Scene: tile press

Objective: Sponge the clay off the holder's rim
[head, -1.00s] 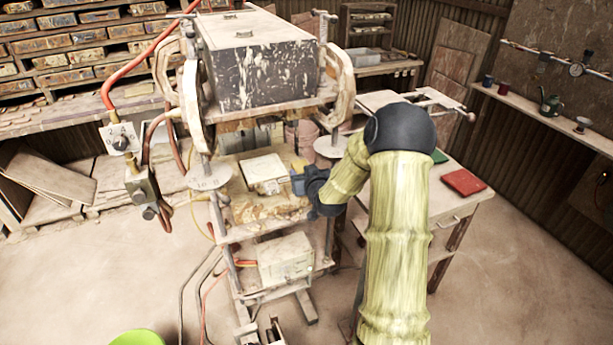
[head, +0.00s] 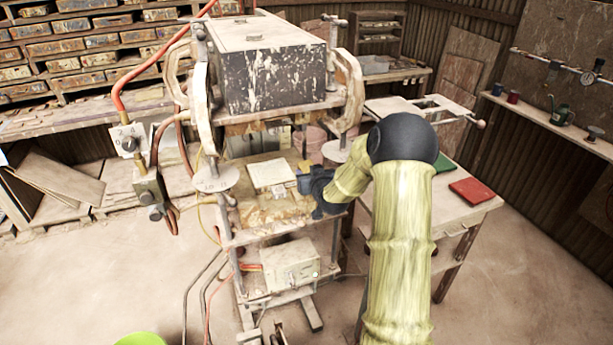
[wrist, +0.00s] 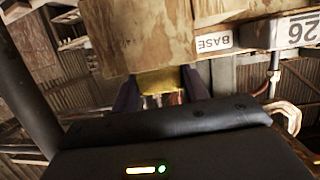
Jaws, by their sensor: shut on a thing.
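My gripper (wrist: 161,93) is shut on a yellow sponge (wrist: 160,80) in the wrist view, with a dark finger on each side. The sponge is at the edge of a clay-stained, pale brown block (wrist: 140,40) with a BASE label; I cannot tell whether it touches. This block may be the holder. In the head view my gripper (head: 308,183) is just right of a pale, flat-topped block (head: 267,174) on the press bed. Brown clay smears (head: 272,207) cover the bed's front.
The dark, spattered press head (head: 272,75) hangs above the bed between posts and curved side arms. A pale box (head: 291,264) sits on the shelf below. A side table with a red book (head: 471,190) stands to the right.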

